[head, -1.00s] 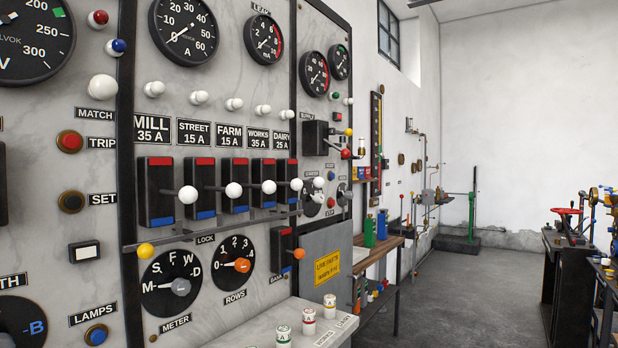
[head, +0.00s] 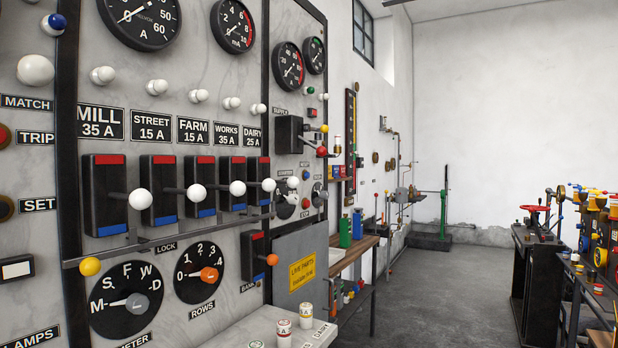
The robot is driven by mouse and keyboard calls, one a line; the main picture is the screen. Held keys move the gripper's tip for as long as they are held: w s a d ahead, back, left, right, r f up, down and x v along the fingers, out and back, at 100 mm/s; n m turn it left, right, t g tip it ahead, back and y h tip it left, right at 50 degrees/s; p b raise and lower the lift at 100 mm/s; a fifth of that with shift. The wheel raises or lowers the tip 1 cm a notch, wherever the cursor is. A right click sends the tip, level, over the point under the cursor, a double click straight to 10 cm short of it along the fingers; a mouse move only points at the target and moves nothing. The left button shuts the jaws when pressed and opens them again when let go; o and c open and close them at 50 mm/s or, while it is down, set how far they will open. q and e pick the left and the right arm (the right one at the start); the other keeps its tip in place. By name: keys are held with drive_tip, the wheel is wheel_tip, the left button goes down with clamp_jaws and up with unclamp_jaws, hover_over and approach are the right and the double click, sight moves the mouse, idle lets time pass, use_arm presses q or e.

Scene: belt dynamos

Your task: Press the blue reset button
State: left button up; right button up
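A small button (head: 305,174) that looks blue sits on the far section of the grey switchboard (head: 185,55), below a tiny label I cannot read for certain. It is right of the row of lever switches and above a red button (head: 305,204). A blue knob (head: 53,23) is at the top left of the board, beside no readable reset label. Neither of my grippers is in view, and nothing of mine touches the board.
White-ball levers (head: 140,199) and a rail stick out from the board. A light ledge (head: 265,330) with fuse holders juts out below. A wooden bench (head: 350,256) with bottles stands beyond. A cluttered bench (head: 535,285) is at the right. The grey floor (head: 430,300) between is clear.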

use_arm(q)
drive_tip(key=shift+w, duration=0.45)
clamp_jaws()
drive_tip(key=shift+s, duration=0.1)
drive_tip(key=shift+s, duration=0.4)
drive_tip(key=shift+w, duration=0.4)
